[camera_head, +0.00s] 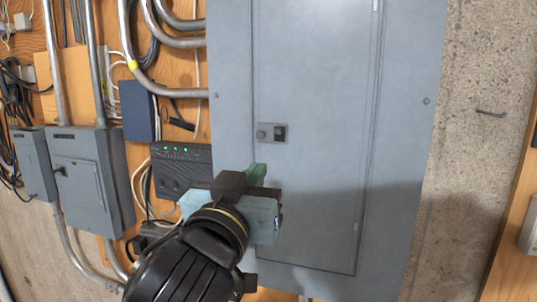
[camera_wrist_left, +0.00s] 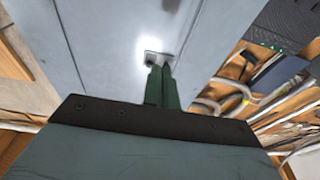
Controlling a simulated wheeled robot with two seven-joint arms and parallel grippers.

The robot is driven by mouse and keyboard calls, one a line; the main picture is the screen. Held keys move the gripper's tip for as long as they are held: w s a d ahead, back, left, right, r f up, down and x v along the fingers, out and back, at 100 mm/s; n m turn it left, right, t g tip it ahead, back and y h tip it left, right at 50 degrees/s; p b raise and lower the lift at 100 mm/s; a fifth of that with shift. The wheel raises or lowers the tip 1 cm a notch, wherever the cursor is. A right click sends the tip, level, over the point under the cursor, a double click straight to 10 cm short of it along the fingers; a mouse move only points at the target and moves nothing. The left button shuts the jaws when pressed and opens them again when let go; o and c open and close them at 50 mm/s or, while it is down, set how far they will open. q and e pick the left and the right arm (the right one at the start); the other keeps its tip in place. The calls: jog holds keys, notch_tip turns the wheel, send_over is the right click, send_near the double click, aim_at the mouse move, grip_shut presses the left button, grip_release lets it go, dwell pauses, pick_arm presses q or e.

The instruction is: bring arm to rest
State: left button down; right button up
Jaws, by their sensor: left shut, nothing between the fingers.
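My left gripper (camera_head: 257,174) is in front of the lower left part of a grey electrical panel (camera_head: 230,60). Its arm comes in from the bottom of the head view. In the left wrist view, the green fingers of the left gripper (camera_wrist_left: 160,68) are shut together with nothing between them. They point toward the panel's latch (camera_wrist_left: 152,57), which shows as a small plate beyond the tips. In the head view the latch (camera_head: 272,132) lies above the gripper, apart from it. The panel door (camera_head: 315,90) looks closed. My right gripper is not in view.
A black box with green lights (camera_head: 181,170) and smaller grey boxes (camera_head: 90,185) hang on the wooden board at left, among conduits (camera_head: 170,90) and loose cables. A bare concrete wall (camera_head: 470,150) with a small metal piece (camera_head: 491,113) lies right of the panel.

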pick_arm(q)
jog(key=s+a+f+n+g+y, duration=0.1)
jog(key=s+a+f+g, duration=0.2)
jog(key=f, duration=0.7)
jog(key=a+f+g+y, duration=0.25)
jog(key=a+f, duration=0.25)
jog(key=f, duration=0.4)
jog(key=s+a+f+n+g+y, duration=0.1)
jog(key=s+a+f+g, duration=0.2)
jog(key=f, duration=0.7)
jog(key=s+a+f+g+y, duration=0.1)
jog(key=s+a+f+g, duration=0.35)
jog(key=s+f, duration=0.4)
jog(key=s+a+f+g, duration=0.3)
jog(key=s+a+f, duration=0.3)
jog(key=s, duration=0.4)
notch_tip(320, 180, down, 35)
jog(key=s+d+m+g+b, duration=0.1)
jog(key=s+b, duration=0.1)
jog(key=b, duration=0.6)
jog(key=s+a+f+b, duration=0.1)
jog(key=s+f+b, duration=0.2)
jog(key=s+f, duration=0.5)
jog(key=s+a+f+g+b, duration=0.1)
jog(key=s+f+b, duration=0.3)
jog(key=s+f, duration=0.4)
notch_tip(320, 180, down, 5)
jog(key=shift+s+a, duration=0.15)
jog(key=shift+a, duration=0.15)
